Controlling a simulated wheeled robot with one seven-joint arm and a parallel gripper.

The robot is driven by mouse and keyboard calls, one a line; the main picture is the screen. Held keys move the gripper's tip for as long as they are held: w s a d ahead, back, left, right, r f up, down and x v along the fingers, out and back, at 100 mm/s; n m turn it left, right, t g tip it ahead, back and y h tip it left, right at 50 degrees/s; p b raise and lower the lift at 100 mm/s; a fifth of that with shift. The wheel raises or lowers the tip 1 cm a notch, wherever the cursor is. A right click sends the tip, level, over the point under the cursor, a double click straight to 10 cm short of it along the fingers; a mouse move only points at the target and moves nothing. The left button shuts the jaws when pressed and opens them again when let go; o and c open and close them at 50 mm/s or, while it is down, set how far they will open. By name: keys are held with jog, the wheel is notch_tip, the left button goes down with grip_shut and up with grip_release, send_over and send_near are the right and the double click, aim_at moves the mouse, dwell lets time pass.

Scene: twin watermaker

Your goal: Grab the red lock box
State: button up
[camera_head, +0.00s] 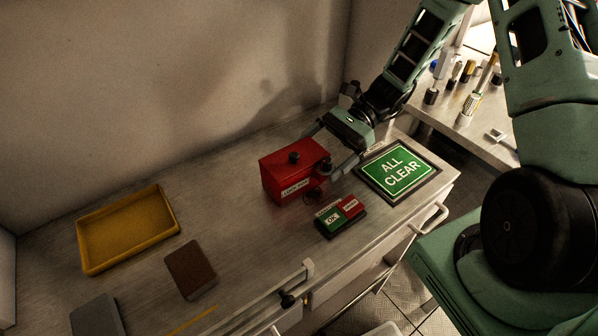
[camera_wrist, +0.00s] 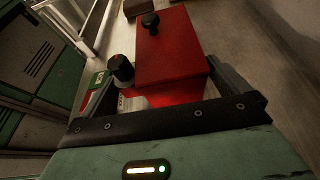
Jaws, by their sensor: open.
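The red lock box (camera_head: 285,180) stands on the metal counter, with a black knob on its lid and a white label on its front. In the wrist view the red lock box (camera_wrist: 168,55) fills the middle, with a second dark knob (camera_wrist: 121,70) at its near left. My gripper (camera_head: 330,148) is open at the box's right end. In the wrist view the fingers of my gripper (camera_wrist: 165,88) reach forward on either side of the box's near end. I cannot tell whether either finger touches the box.
A green ALL CLEAR sign (camera_head: 397,170) lies to the right of the box. A small green-and-red block (camera_head: 341,217) lies in front of it. A yellow tray (camera_head: 127,228) and a brown pad (camera_head: 191,269) lie to the left. The wall rises close behind the box.

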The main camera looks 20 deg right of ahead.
aim_at(306, 165)
jog(key=x, duration=0.4)
jog(key=shift+a+f+p, duration=0.1)
jog(key=shift+a+p, duration=0.05)
jog(key=shift+p, duration=0.15)
jog(key=shift+c, duration=0.3)
jog(key=c, duration=1)
jog(key=shift+c, duration=0.3)
